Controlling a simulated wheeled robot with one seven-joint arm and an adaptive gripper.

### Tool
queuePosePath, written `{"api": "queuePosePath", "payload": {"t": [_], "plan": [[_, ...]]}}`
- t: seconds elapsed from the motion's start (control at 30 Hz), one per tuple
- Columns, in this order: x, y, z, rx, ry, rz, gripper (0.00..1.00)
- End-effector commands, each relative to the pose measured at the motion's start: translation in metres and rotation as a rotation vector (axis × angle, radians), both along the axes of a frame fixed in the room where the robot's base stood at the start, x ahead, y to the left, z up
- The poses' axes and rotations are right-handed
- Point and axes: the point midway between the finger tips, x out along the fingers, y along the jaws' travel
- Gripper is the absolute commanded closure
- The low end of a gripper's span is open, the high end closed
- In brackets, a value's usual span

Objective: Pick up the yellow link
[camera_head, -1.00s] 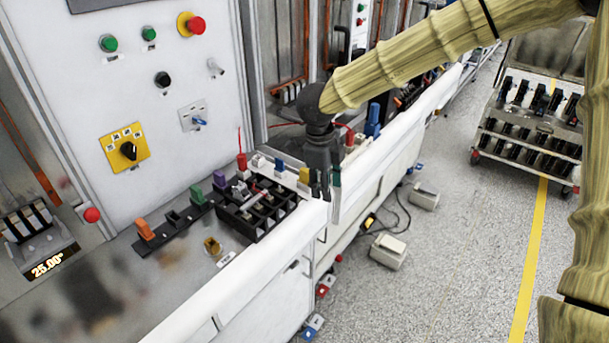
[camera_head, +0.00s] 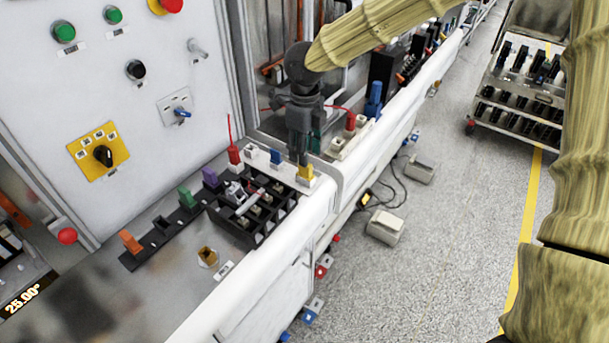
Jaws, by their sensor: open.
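The yellow link (camera_head: 306,172) stands upright in a white holder at the right end of the bench, near its front edge. My gripper (camera_head: 300,155) points down right above and just behind the yellow link. Its dark fingers reach down close to the link's top. The fingertips are small in this view, and I cannot tell whether they touch the link. The link's body shows below the fingers and stays in its holder.
A blue link (camera_head: 276,157) and a red plug (camera_head: 234,154) stand left of the yellow link. A black compartment tray (camera_head: 245,236) lies in front. Purple (camera_head: 210,177), green (camera_head: 186,196) and orange (camera_head: 130,241) pieces stand in a black rail.

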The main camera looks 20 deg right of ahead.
Motion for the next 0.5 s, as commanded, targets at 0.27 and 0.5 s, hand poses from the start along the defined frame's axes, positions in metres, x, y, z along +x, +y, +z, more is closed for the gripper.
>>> {"api": "queuePosePath", "payload": {"t": [0.27, 0.5], "plan": [[-0.005, 0.001, -0.026, -0.002, 0.003, 0.003, 0.59], [-0.005, 0.002, -0.049, -0.001, 0.001, 0.004, 0.59]]}}
